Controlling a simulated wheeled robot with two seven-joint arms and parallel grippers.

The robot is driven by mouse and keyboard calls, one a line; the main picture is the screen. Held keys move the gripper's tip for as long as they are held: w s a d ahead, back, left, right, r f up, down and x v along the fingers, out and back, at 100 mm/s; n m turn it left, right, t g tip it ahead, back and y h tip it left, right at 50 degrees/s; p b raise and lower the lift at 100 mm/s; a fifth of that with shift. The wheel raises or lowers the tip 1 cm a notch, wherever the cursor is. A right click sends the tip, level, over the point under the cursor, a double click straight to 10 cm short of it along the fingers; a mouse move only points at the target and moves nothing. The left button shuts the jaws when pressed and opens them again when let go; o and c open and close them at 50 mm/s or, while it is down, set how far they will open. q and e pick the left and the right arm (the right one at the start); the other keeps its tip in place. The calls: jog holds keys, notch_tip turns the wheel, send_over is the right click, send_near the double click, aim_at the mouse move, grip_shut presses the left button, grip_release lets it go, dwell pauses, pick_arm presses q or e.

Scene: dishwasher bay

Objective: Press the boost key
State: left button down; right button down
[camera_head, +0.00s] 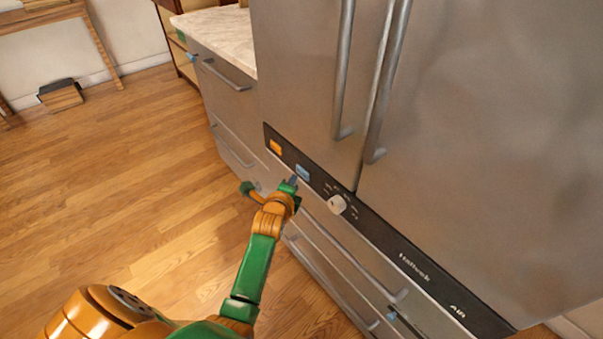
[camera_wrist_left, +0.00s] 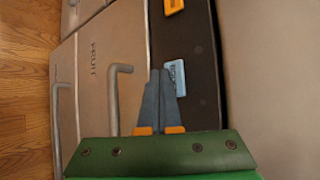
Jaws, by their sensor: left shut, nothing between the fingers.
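A dark control panel (camera_head: 375,226) runs across the front of the steel appliance. The orange key (camera_wrist_left: 174,6) shows at the top there. The key lettering is too small to read. My right gripper is not in view.
Tall steel doors with vertical handles (camera_head: 343,70) rise above the panel. Drawers with bar handles (camera_head: 345,255) lie below it, and one handle (camera_wrist_left: 115,95) is close left of my fingers.

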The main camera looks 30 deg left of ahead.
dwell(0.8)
pick_arm(q)
jog(key=shift+w+d, duration=0.15)
jog(key=shift+w, duration=0.25)
jog(key=shift+w+d, duration=0.15)
jog(key=shift+w, duration=0.2)
dwell(0.7)
jog(key=shift+s+a+r+p, duration=0.1)
jog(key=shift+s+a+p, duration=0.1)
jog(key=shift+s+p, duration=0.45)
jog(key=shift+s, duration=0.1)
